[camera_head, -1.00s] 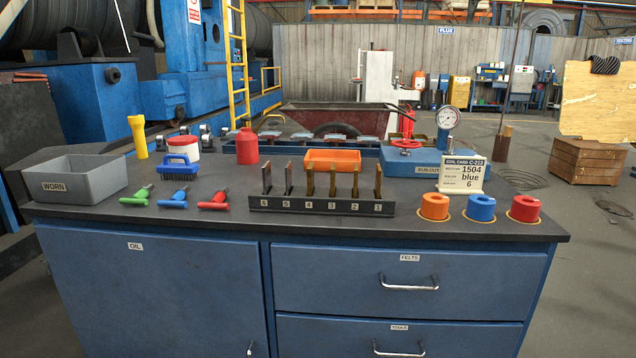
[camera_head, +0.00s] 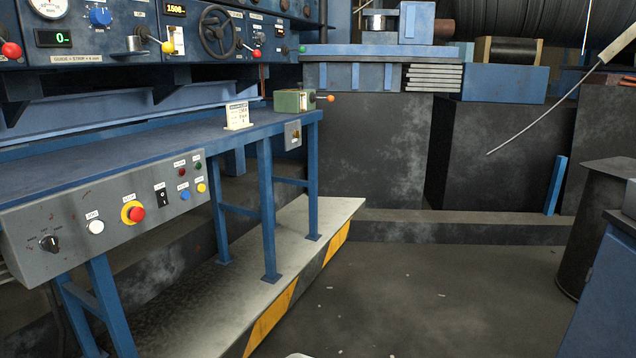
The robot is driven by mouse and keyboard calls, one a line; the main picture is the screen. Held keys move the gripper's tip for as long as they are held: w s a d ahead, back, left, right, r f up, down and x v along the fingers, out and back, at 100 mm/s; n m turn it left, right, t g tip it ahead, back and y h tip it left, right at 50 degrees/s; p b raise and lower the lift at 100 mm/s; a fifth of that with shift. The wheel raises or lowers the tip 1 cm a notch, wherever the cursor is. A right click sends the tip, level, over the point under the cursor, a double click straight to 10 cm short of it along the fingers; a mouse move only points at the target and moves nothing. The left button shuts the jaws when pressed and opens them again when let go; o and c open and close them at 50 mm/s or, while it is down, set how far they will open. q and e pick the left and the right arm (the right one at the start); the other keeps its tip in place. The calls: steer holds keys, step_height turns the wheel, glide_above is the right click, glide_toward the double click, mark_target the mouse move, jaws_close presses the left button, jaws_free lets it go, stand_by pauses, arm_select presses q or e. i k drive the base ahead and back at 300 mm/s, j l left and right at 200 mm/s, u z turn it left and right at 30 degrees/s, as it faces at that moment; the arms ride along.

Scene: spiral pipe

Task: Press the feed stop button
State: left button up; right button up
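A grey control panel (camera_head: 120,205) hangs on the front edge of a blue bench at the left. It carries a red mushroom button on a yellow ring (camera_head: 133,212), a white round button (camera_head: 96,227), a black rocker switch (camera_head: 162,194) and a black knob (camera_head: 48,243). A cluster of small red, green, blue and yellow round parts (camera_head: 190,182) sits at its right end. The small labels are too blurred to tell which is feed stop. Neither of my grippers is in view.
A blue console (camera_head: 150,45) with levers and a handwheel (camera_head: 218,31) stands behind the bench top (camera_head: 90,155). A pale platform (camera_head: 270,250) with a yellow-black edge lies under the bench. The floor (camera_head: 420,290) to the right is open. A dark drum (camera_head: 590,230) stands at far right.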

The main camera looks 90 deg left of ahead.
mark_target(136, 213)
steer(key=u, duration=3.8)
steer(key=i+l+u, duration=0.4)
steer(key=l, duration=0.2)
steer(key=i+l+u, duration=0.15)
steer(key=l, duration=0.2)
steer(key=k, duration=0.05)
